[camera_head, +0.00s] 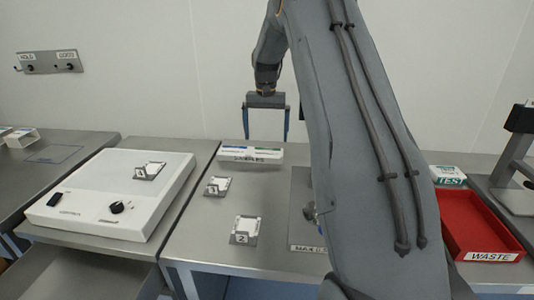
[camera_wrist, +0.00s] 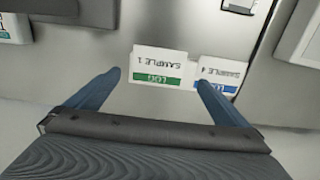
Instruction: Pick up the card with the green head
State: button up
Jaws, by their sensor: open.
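The card with the green head (camera_wrist: 160,68) is white, with a green band and upside-down text reading "SAMPLE 1" in the wrist view. A card with a blue band (camera_wrist: 222,73) stands beside it to the right. In the head view, both bands show at the white samples holder (camera_head: 250,156), green at its right part and blue at its left. My gripper (camera_head: 266,138) is open and empty, pointing down above the holder. In the wrist view, the green card appears between the fingertips (camera_wrist: 158,79); contact is not visible.
Small numbered stands (camera_head: 217,186) and (camera_head: 245,230) sit on the metal table in front of the holder. A white device (camera_head: 95,205) is at left. A red waste tray (camera_head: 485,225) and a test box (camera_head: 448,175) are at right. My arm hides the table's middle.

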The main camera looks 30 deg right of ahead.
aim_at(267, 153)
jog(key=f, duration=0.1)
jog(key=f+p, duration=0.2)
jog(key=f, duration=0.1)
jog(key=shift+s, duration=0.3)
jog(key=shift+f, duration=0.6)
jog(key=shift+f, duration=0.1)
jog(key=c, duration=1)
